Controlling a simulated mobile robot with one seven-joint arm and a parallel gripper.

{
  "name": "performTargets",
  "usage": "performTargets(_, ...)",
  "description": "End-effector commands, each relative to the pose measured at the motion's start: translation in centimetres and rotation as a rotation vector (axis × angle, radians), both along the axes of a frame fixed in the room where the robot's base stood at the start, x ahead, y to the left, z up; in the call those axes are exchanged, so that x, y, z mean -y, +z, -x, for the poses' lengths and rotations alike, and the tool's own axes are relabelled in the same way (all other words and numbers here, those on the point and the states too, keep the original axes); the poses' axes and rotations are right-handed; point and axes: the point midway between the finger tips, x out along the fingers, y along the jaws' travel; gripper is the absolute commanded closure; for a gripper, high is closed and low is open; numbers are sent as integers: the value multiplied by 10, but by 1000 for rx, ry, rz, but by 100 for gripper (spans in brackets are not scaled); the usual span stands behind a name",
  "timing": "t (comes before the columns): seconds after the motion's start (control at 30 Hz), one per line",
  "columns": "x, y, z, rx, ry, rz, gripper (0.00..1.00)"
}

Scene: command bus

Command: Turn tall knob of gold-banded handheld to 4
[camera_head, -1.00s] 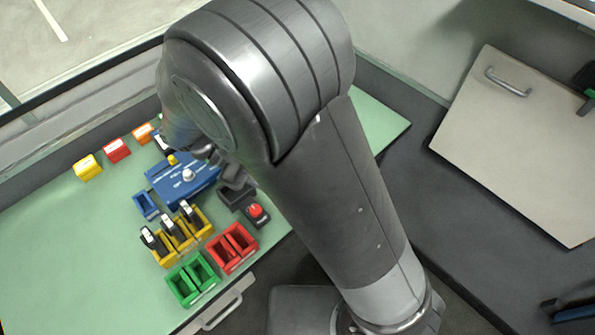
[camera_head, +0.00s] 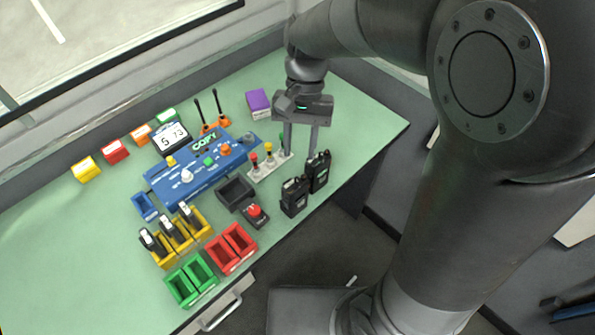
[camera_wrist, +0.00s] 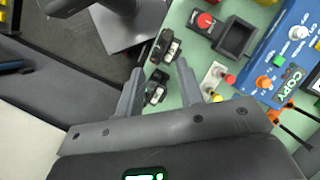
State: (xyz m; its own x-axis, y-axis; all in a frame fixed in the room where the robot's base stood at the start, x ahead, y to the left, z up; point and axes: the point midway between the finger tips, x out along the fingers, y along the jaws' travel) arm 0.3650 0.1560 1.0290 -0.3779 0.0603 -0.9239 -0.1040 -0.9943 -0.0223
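Two black handhelds stand upright near the right front edge of the green desk: a nearer one (camera_head: 295,197) and a farther one (camera_head: 318,172). In the wrist view they are at the upper middle (camera_wrist: 164,46) and between my fingers (camera_wrist: 155,88). Their bands and knob markings are too small to read, so I cannot tell which is gold-banded. My gripper (camera_head: 300,151) is open and empty, fingers pointing down, just behind the farther handheld in the head view. The wrist view shows both fingers (camera_wrist: 160,67) spread apart. I cannot tell any contact.
A blue console (camera_head: 200,172), a black tray (camera_head: 236,192) and a red button box (camera_head: 255,214) lie left of the handhelds. A strip with coloured knobs (camera_head: 268,164) is close to my fingers. Yellow holders (camera_head: 183,237) hold several more devices. A purple box (camera_head: 259,103) is behind.

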Motion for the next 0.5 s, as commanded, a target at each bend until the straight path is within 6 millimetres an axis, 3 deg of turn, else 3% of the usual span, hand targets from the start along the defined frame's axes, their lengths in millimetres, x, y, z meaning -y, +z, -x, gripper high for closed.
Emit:
performTargets(0.2, -2, -39, 17, -4, 3, 3, 66)
performTargets(0.5, -4, -65, 27, -1, 3, 2, 66)
